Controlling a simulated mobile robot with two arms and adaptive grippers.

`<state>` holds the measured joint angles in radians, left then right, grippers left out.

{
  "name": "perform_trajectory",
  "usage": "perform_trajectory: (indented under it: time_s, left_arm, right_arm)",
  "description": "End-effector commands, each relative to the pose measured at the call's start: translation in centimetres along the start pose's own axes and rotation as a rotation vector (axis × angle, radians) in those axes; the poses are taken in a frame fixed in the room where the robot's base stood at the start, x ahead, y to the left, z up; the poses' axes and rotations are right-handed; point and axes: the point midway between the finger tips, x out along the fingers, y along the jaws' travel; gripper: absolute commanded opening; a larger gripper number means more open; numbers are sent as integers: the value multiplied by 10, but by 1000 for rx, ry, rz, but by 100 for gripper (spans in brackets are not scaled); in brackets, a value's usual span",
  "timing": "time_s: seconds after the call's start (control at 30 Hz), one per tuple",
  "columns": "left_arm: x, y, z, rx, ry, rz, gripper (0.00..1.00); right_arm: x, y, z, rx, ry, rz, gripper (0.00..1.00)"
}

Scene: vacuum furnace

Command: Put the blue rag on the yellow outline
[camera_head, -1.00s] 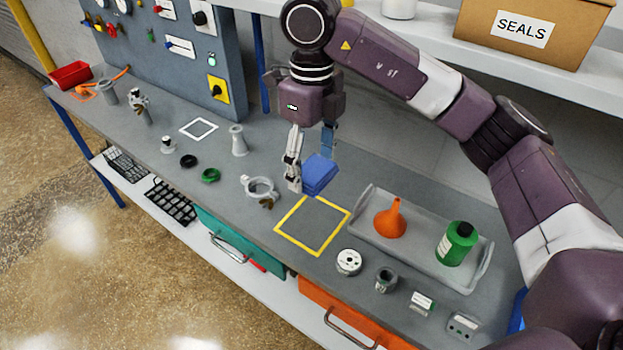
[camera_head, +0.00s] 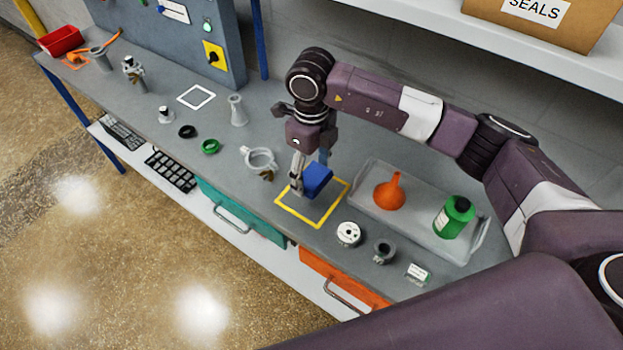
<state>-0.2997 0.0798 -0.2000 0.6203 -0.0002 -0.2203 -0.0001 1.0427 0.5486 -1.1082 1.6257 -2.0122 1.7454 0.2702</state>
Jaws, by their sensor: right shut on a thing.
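The blue rag (camera_head: 317,179) is a folded blue block held by my right gripper (camera_head: 308,184), which is shut on it and points down. The rag is over the back part of the yellow outline (camera_head: 291,219), a square marked on the grey bench. It looks low over the bench, but I cannot tell whether it touches. The gripper's fingers hide part of the outline's back left side. My left gripper is not in view.
Right of the outline stands a grey tray (camera_head: 424,246) with an orange funnel (camera_head: 389,193) and a green bottle (camera_head: 454,217). A white round part (camera_head: 348,234) lies in front. A ring clamp (camera_head: 259,160) lies to the left. A shelf (camera_head: 480,50) overhangs behind.

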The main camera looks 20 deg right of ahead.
Motion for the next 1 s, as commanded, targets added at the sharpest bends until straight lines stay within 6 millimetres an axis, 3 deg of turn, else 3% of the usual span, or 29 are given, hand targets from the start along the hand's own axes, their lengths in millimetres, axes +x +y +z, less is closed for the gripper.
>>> perform_trajectory:
  time_s: [0.17,0.4,0.77,0.8,0.93,1.0]
  left_arm:
    - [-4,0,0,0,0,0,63]
    - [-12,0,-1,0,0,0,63]
    - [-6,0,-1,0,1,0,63]
    - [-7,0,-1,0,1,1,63]
    - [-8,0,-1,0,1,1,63]
    - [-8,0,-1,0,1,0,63]
  right_arm:
    - [12,1,-1,1,3,2,44]
    - [44,0,-1,1,3,1,44]
    - [51,0,0,0,0,0,44]
    - [50,0,0,0,0,0,67]
    - [49,0,0,0,1,0,81]
    - [49,0,0,0,1,0,82]
